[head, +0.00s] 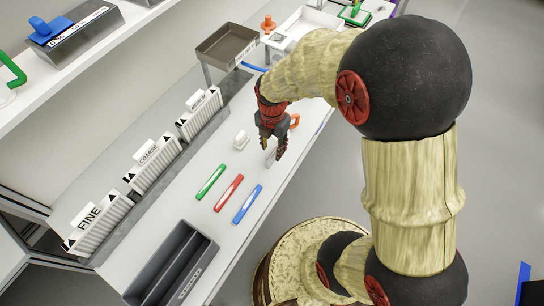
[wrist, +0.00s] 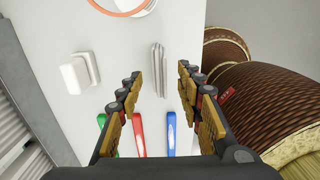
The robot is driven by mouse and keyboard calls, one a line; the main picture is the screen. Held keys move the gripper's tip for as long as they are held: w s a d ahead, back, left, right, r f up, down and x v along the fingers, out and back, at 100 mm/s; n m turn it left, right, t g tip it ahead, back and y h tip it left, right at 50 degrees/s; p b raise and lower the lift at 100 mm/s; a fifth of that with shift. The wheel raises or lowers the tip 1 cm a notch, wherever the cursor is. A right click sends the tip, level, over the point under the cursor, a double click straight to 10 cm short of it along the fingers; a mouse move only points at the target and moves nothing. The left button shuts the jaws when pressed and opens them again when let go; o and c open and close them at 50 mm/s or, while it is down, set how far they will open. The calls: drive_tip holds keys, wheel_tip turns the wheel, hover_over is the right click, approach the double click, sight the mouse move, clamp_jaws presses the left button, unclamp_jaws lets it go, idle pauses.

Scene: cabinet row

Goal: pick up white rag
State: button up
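A thin, pale folded thing (wrist: 158,70), likely the white rag, lies on the white counter in the wrist view, ahead of and between my fingertips. In the head view a pale sliver of it (head: 271,154) shows beside the fingers; the gripper partly hides it. My gripper (head: 270,147) points down over the counter. In the wrist view my gripper (wrist: 158,80) has its two fingers wide apart with nothing held between them. I cannot tell the exact height of the fingertips above the counter.
A white block (head: 241,138) stands left of my gripper. Green (head: 211,182), red (head: 228,193) and blue (head: 247,204) markers lie nearer on the counter. A grey divided tray (head: 172,266) is at the near end.

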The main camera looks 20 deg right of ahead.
sight(272, 152)
wheel_tip(272, 152, down, 4)
drive_tip(key=shift+f+b, duration=0.25)
drive_tip(key=shift+b, duration=0.6)
drive_tip(key=shift+r, duration=0.1)
drive_tip(key=shift+c, duration=1.1)
clamp_jaws()
